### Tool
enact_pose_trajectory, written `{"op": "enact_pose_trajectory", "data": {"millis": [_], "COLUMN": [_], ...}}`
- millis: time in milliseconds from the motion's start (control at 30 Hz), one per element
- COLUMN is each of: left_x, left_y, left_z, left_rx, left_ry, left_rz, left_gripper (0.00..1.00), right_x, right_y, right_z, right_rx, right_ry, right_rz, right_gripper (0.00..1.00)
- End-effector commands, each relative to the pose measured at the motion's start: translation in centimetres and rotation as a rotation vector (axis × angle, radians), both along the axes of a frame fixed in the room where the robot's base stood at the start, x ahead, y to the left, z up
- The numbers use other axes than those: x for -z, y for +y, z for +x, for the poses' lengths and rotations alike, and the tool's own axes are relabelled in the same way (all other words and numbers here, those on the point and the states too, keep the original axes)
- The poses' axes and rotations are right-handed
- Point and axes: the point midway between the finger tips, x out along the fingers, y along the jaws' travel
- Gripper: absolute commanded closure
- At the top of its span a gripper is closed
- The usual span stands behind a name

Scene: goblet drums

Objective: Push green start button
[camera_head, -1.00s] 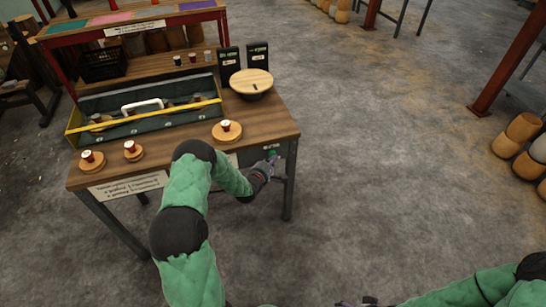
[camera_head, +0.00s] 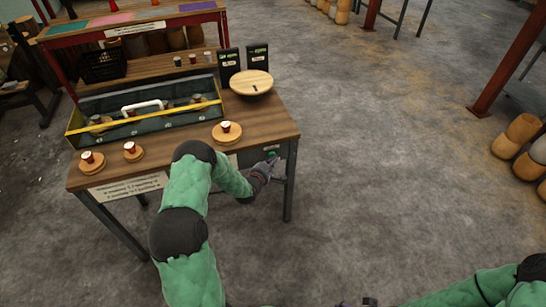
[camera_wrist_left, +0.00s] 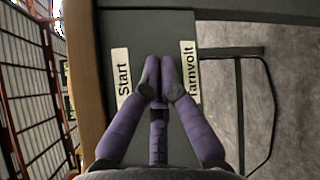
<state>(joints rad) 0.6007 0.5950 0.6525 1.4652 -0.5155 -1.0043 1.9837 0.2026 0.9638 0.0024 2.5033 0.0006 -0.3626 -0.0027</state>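The green start button (camera_head: 272,154) shows as a small green spot on the front right of the workbench, at the tip of my left gripper (camera_head: 270,162). The tips are in front of a dark panel (camera_wrist_left: 150,30), between a "Start" label (camera_wrist_left: 123,75) and a "Tarnvolt" label (camera_wrist_left: 190,72). The button is hidden behind the fingers there; contact cannot be told. My right gripper (camera_head: 368,302) barely shows at the bottom edge.
The workbench (camera_head: 185,150) carries a long toolbox (camera_head: 130,130), small cups on round wooden discs (camera_head: 226,133), a round wooden lid (camera_head: 251,82) and two black boxes (camera_head: 229,64). A bench leg (camera_head: 290,185) stands beside the gripper.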

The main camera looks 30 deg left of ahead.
Motion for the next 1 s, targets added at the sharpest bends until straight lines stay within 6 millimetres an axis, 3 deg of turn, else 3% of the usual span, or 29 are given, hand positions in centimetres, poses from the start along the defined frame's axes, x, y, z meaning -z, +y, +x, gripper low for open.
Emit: {"op": "enact_pose_trajectory", "data": {"millis": [1000], "left_x": [-0.33], "left_y": [0.91], "left_z": [0.67], "left_rx": [-0.004], "left_ry": [-0.005], "left_rz": [0.003], "left_gripper": [1.00], "right_x": [0.59], "right_y": [0.00], "right_z": [0.00], "right_rx": [0.000], "right_ry": [0.000], "right_rz": [0.000], "right_gripper": [0.03]}}
